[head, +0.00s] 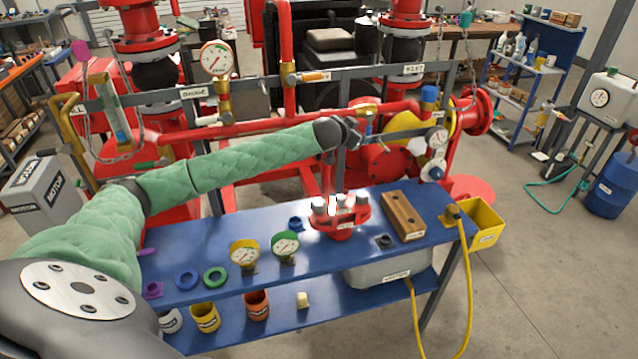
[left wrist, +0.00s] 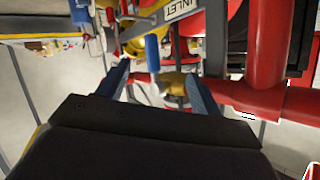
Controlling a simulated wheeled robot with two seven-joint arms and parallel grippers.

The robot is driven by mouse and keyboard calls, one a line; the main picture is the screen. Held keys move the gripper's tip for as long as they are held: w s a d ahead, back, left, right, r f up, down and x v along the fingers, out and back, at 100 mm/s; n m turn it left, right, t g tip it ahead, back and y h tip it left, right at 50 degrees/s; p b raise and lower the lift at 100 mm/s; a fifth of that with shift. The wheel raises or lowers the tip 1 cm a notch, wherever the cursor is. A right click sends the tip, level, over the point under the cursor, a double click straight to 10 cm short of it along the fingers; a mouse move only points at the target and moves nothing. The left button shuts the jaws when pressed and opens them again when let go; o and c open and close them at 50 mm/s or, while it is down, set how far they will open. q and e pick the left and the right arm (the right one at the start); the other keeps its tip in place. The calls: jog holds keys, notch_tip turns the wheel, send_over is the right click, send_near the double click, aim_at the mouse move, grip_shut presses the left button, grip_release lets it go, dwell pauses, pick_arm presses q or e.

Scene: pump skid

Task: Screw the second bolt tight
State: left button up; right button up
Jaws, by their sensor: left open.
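My left gripper (head: 352,134) is at the end of the green-sleeved arm, raised above the back edge of the blue bench. In the left wrist view its two blue fingers (left wrist: 160,88) are apart, with no object held. A brass valve with a blue handle (left wrist: 165,75) shows between and beyond them. A red flange (head: 340,222) stands on the bench, below the gripper and apart from it. Several silver bolt heads (head: 348,200) stand on its top. I cannot tell which bolt is the second or how tight any is. My right gripper is not in view.
The blue bench (head: 210,242) also holds two gauges (head: 286,247), coloured rings (head: 215,277) and a wooden block (head: 403,215) with holes. Red pump piping (head: 240,129) runs behind the gripper. A yellow bin (head: 485,222) hangs at the bench's right end.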

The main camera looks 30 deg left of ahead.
pick_arm(q)
jog(key=d+r+m+t+h, duration=0.4)
jog(key=d+r+m+h, duration=0.5)
jog(key=m, duration=0.6)
jog(key=s+d+f+m+g+h+b, duration=0.1)
jog(key=s+d+m+g+h, duration=0.3)
jog(key=m, duration=0.6)
jog(key=s+d+f+m+g+h+b, duration=0.1)
jog(key=s+d+f+m+g+h, duration=0.1)
jog(key=s+m+g, duration=0.5)
jog(key=m+g+y+b, duration=0.1)
jog(key=m+g+y, duration=0.5)
jog(key=m+y, duration=0.95)
send_over(319, 203)
jog(key=shift+m, duration=0.35)
notch_tip(319, 203, down, 16)
jog(key=shift+w+r, duration=0.1)
jog(key=shift+r, duration=0.1)
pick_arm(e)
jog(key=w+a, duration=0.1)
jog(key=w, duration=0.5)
pick_arm(q)
jog(key=shift+f+p, duration=1.95)
jog(key=shift+f, duration=1.95)
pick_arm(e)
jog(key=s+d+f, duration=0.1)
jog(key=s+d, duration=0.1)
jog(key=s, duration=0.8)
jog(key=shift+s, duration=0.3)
